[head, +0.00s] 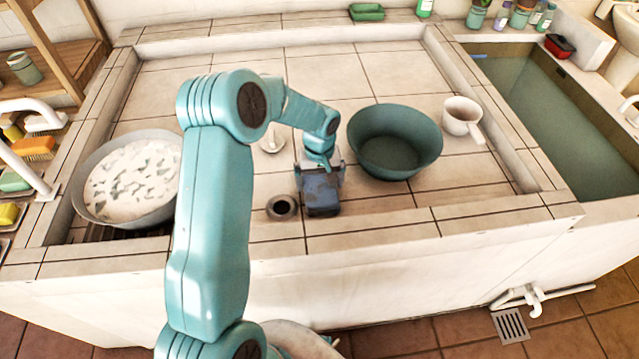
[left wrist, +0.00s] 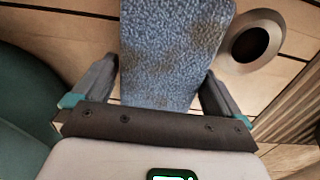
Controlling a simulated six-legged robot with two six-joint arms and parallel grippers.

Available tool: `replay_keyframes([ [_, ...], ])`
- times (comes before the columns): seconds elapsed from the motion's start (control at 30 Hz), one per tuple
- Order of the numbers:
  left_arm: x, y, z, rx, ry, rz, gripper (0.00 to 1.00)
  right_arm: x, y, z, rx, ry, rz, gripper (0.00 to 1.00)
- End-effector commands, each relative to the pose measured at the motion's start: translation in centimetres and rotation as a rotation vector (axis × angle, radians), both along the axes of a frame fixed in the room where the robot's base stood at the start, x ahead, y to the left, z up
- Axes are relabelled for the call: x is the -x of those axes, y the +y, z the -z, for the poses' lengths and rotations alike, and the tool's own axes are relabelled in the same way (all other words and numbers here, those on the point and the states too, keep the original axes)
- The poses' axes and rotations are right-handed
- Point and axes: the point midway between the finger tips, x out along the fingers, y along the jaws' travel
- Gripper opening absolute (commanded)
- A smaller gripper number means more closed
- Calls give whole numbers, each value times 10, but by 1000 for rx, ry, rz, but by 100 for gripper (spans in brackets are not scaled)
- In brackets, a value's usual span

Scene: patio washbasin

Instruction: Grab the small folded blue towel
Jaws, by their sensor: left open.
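The small folded blue towel (head: 321,197) lies near the front edge of the tiled counter, left of the green basin. In the left wrist view the towel (left wrist: 172,50) fills the space between the two fingers, with a brownish patch on its textured face. My left gripper (head: 320,176) points down at the towel, its fingers apart on either side of it. Whether the fingers touch the towel's sides I cannot tell. The towel's far end is partly hidden by the gripper in the head view. My right gripper is not in view.
A small dark-holed round pot (head: 282,207) stands close to the towel's left. The green basin (head: 394,140) is to the right, with a white dipper (head: 462,117) beyond it. A grey basin of foamy water (head: 130,178) is at left. Tiles behind are mostly clear.

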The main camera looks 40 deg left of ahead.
Motion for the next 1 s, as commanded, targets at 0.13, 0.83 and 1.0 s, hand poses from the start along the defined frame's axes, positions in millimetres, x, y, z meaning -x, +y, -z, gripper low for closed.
replay_keyframes([
  [0.13, -1, 1, 7, 0, -1, -1, 100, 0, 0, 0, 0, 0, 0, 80],
  [0.83, -1, 1, -2, -1, -2, -1, 62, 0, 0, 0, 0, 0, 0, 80],
  [1.0, -1, 1, -30, -2, -5, -1, 62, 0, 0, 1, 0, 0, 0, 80],
])
